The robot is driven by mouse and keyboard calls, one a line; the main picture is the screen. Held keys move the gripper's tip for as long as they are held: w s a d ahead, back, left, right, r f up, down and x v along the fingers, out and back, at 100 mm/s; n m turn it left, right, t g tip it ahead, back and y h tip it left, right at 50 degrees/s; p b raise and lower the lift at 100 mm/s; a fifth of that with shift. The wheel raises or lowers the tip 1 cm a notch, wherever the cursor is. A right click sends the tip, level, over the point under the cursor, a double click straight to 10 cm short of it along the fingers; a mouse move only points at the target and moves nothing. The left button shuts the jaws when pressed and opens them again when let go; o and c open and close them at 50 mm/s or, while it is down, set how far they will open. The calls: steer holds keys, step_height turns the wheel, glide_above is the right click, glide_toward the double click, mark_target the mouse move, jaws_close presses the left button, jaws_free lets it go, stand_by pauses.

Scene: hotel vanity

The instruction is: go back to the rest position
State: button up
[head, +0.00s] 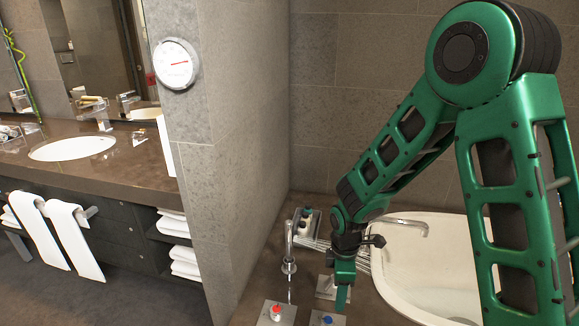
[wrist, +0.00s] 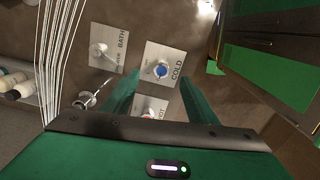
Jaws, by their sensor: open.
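My green gripper (head: 342,296) is low over the brown tub deck at the end of my bent arm in the head view. In the wrist view its two fingers (wrist: 158,95) stand apart with nothing held between them. The blue-capped cold knob (wrist: 160,71) on its square plate shows between and beyond the fingertips; it also shows at the bottom edge of the head view (head: 327,320). The HOT plate (wrist: 150,106) is partly hidden by my gripper body. I cannot tell how high the fingertips are above the deck.
A red-capped knob (head: 276,312) and a tall tap (head: 289,250) stand on the deck. A BATH/SHOWER plate (wrist: 106,48) is near my gripper. The white bathtub (head: 405,270) is right; bottles (head: 304,222) stand behind. A wall with a round dial (head: 176,64) separates the sink counter (head: 140,160).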

steer(key=s+d+r+m, duration=0.45)
steer(key=d+r, duration=0.25)
steer(key=d, duration=0.2)
steer(key=s+d+r+m, duration=0.3)
steer(key=d+r+m, duration=0.3)
steer(key=d+r, duration=0.2)
steer(key=s+d+r+m, duration=0.3)
steer(key=s+m, duration=0.3)
steer(key=s, duration=0.2)
steer(key=s+d+r+m, duration=0.4)
steer(key=s+m, duration=0.2)
steer(key=s, duration=0.3)
steer(key=shift+d, duration=0.35)
steer(key=shift+r, duration=0.1)
steer(key=shift+w+f, duration=0.25)
steer(key=shift+w, duration=0.4)
